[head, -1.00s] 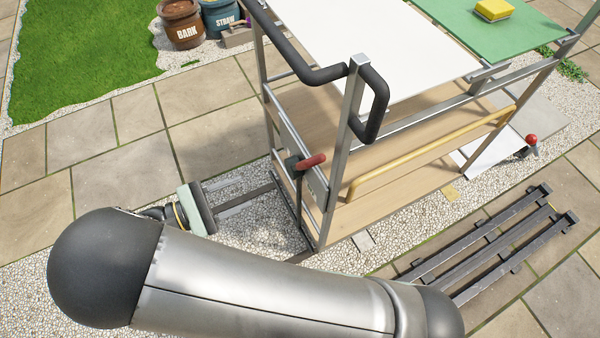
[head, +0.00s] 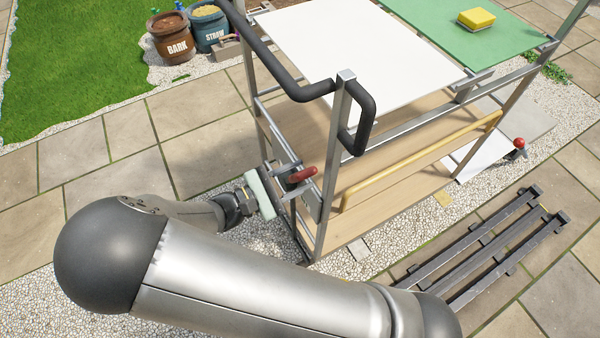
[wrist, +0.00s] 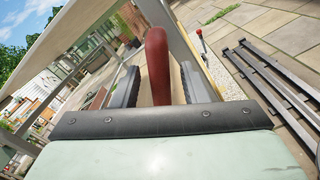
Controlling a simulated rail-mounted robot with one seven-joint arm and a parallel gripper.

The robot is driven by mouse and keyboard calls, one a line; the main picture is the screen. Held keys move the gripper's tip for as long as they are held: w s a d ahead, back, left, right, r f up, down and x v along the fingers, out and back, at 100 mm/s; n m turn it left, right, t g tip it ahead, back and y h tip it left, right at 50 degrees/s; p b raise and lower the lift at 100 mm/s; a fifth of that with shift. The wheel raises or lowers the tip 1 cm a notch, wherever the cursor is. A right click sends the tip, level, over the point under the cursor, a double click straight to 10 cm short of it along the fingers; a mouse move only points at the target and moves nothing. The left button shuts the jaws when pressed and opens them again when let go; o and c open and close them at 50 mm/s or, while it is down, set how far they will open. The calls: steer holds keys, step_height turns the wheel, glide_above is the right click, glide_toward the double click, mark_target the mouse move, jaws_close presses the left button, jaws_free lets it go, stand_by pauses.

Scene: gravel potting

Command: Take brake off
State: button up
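The brake lever has a red handle (head: 303,174) and sits on the near end frame of the metal trolley (head: 341,130). In the wrist view the red handle (wrist: 157,62) stands between my two dark fingers, with a gap visible on each side. My gripper (head: 282,182) is open, with its fingers reaching to the lever from the left. Whether either finger touches the handle cannot be told. The lever's lower part is hidden in the wrist view by the gripper body.
A black push bar (head: 285,75) juts from the trolley above the lever. A yellow rail (head: 420,160) runs along its side. A red-knobbed lever (head: 519,144) stands at the right. Black slatted rails (head: 485,245) lie on the paving. Open paving lies left.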

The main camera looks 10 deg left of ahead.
steer(key=shift+w+d, duration=0.35)
steer(key=shift+d, duration=0.1)
jaws_close()
steer(key=shift+r, duration=0.1)
